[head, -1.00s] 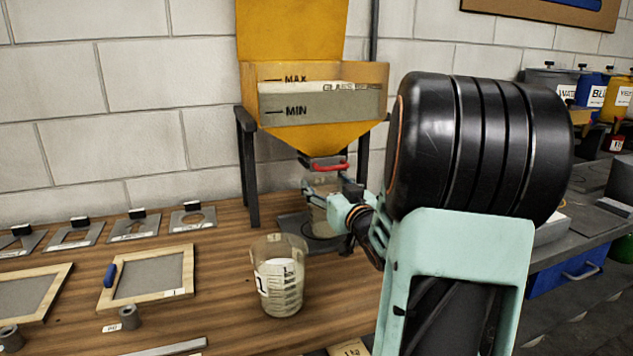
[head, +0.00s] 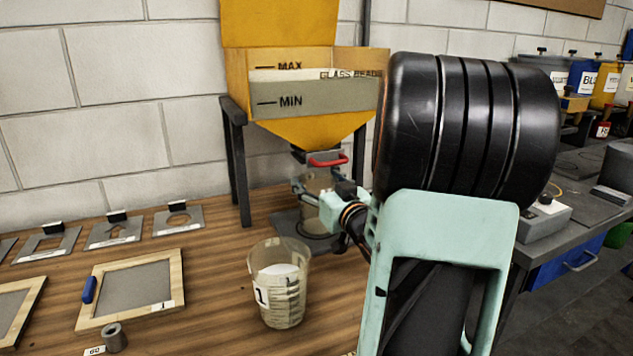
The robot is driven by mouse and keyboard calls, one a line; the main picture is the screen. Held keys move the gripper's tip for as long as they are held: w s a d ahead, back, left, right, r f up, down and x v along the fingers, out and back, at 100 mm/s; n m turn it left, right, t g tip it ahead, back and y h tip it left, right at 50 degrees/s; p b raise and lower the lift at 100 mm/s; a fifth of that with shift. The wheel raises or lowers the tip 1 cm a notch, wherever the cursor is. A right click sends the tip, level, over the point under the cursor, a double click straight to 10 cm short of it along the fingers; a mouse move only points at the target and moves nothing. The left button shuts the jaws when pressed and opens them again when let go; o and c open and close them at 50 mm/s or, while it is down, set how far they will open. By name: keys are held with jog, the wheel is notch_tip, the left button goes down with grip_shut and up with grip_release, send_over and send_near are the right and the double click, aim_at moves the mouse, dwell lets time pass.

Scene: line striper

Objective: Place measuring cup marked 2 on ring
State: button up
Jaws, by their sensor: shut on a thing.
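My gripper (head: 312,193) is shut on a clear measuring cup (head: 318,182) beneath the yellow hopper's (head: 318,130) red-handled outlet. The held cup is partly hidden by the fingers, and no number on it can be read. The cup is over a dark base plate (head: 286,220) with a ring outline (head: 318,236) on it. I cannot tell whether the cup touches the ring. Another measuring cup (head: 278,285), marked 1, stands upright on the wooden table in front and holds pale material.
Metal stencil plates (head: 115,232) line the back left of the table. A wood-framed screen (head: 135,290) and a small grey cylinder (head: 115,338) lie in front. Labelled containers (head: 590,85) stand on the bench at the right. Bare wood surrounds the cup marked 1.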

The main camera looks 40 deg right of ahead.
jog(key=o, duration=1.4)
jog(key=shift+r+p, duration=0.25)
jog(key=shift+p, duration=0.1)
jog(key=v, duration=1.2)
jog(key=shift+f+p, duration=0.2)
jog(key=shift+p, duration=0.25)
